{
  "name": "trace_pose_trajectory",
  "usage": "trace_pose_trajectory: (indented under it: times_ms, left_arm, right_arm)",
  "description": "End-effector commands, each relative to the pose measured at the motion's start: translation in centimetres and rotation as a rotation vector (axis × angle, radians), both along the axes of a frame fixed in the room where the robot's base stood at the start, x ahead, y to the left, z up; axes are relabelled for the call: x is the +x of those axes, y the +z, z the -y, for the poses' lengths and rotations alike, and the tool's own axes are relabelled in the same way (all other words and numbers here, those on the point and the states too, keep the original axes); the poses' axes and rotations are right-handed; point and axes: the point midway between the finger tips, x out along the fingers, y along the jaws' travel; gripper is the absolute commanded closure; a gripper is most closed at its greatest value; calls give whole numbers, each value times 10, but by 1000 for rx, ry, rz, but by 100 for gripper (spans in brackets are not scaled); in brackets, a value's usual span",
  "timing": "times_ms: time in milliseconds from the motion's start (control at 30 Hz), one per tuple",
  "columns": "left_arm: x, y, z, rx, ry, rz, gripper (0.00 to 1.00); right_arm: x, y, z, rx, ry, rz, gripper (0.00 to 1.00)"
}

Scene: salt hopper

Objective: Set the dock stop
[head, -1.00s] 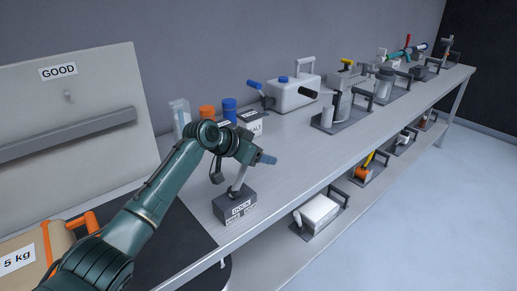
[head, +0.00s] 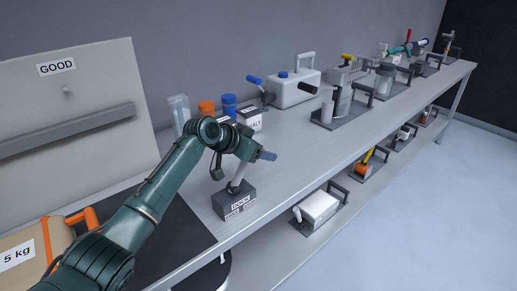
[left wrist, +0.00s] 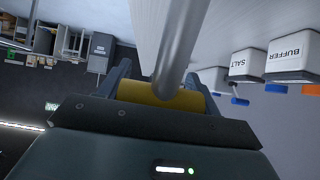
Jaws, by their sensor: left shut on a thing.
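The dock stop is a dark grey box (head: 234,202) labelled DOCK, near the front edge of the bench. Two smaller labels below that word are too small to read. A metal lever (head: 237,184) rises from its top, leaning slightly right. My left gripper (head: 262,155) is above the box at the top of this lever. In the left wrist view, the lever's metal rod (left wrist: 178,55) meets a yellow crosswise grip (left wrist: 160,95) between the fingers, and the gripper is shut on it. The fingertips are partly hidden. My right gripper is not in view.
SALT (head: 250,121) and BUFFER (left wrist: 292,58) containers stand behind the dock stop. A white jug (head: 294,90) and several handled fixtures line the bench to the right. A 5 kg container (head: 40,255) sits lower left, below a GOOD panel (head: 85,90). A lower shelf holds more items.

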Motion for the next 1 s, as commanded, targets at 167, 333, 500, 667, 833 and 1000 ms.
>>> trace_pose_trajectory:
  times_ms: [167, 333, 500, 667, 833, 1000]
  left_arm:
    - [-4, -17, -3, 21, -1, -27, 77]
    - [-4, -17, -3, 21, -1, -27, 77]
    - [-4, -17, -4, 22, -1, -28, 77]
    - [-3, -15, -3, 19, -1, -26, 27]
    - [-3, -11, -2, 13, -1, -20, 15]
    - [-2, -9, -2, 10, -1, -17, 15]
  right_arm:
    - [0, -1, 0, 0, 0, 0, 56]
    - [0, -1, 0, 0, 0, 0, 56]
    - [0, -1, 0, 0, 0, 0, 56]
    - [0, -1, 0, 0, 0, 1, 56]
    - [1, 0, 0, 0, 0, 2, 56]
    - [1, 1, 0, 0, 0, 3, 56]
